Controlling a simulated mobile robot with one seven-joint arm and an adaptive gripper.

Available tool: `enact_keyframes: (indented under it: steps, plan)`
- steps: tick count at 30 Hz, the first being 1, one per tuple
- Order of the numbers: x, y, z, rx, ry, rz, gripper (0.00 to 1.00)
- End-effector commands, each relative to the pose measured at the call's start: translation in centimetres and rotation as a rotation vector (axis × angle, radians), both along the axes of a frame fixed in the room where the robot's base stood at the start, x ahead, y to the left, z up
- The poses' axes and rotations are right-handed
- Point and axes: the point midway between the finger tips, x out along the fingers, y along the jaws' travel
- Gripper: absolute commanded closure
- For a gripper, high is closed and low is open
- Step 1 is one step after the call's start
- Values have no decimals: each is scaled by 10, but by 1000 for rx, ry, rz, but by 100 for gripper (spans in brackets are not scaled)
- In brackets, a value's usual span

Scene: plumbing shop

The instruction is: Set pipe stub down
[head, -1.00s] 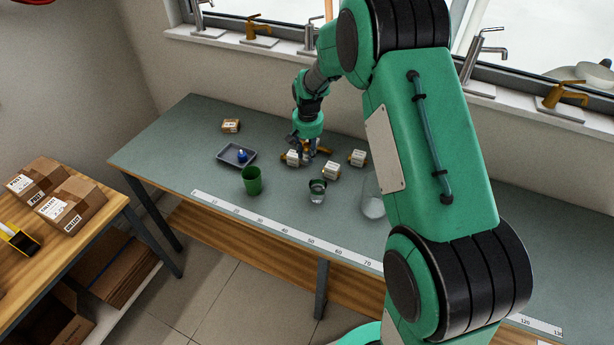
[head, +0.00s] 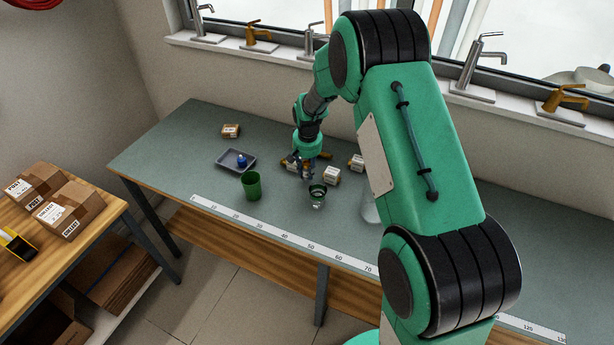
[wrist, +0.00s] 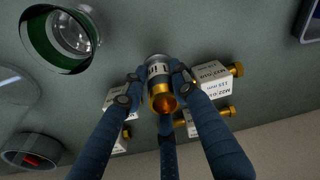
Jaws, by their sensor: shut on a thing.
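My gripper (head: 297,168) is over the bench, its dark blue fingers reaching down among small labelled boxes. In the head view the fingers hide the stub. Whether its far end touches the bench (head: 185,140) is not clear.
Labelled boxes with brass fittings (wrist: 212,76) crowd both sides of the stub. A green-rimmed glass vessel (head: 317,196) stands just in front. A green cup (head: 252,186) and grey tray (head: 226,161) are to the left. The bench's far left is mostly clear.

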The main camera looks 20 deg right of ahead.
Motion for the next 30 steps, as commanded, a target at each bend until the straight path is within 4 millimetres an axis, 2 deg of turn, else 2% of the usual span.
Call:
enact_keyframes:
  steps: [9,23,24,27,30]
  plan:
    - [0,0,-30,0,-1,0,100]
    - [0,0,-34,0,-1,0,100]
    - [-1,0,-35,0,1,0,69]
    - [-1,0,-35,0,1,0,53]
    - [-1,0,-35,0,1,0,53]
